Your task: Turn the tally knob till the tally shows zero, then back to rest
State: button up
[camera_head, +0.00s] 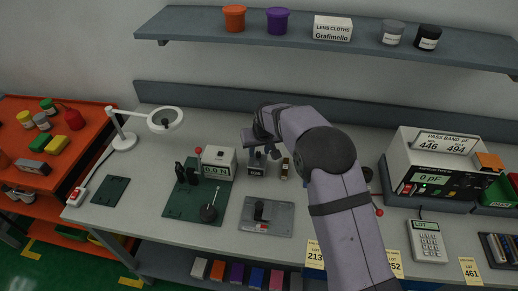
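My gripper (264,153) is over the middle of the bench, pointing down, with my arm reaching in from the lower right. A small grey box with a pale label or window (256,169) stands right under it; it may be the tally, but its digits are too small to read. The knob cannot be made out, as my gripper covers the top of the box. A small upright brass-coloured piece (285,168) stands just right of the box. I cannot tell whether the fingers are apart, or whether they touch anything.
Left of the box, a gauge reading 0.0 N (218,162) stands by a green plate (180,207) with dark fixtures. A grey plate with a black block (265,217) lies in front. A meter (440,165) and calculator (427,241) stand right. A shelf (300,38) runs above.

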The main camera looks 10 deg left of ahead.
jog(key=shift+x, duration=0.75)
grip_shut()
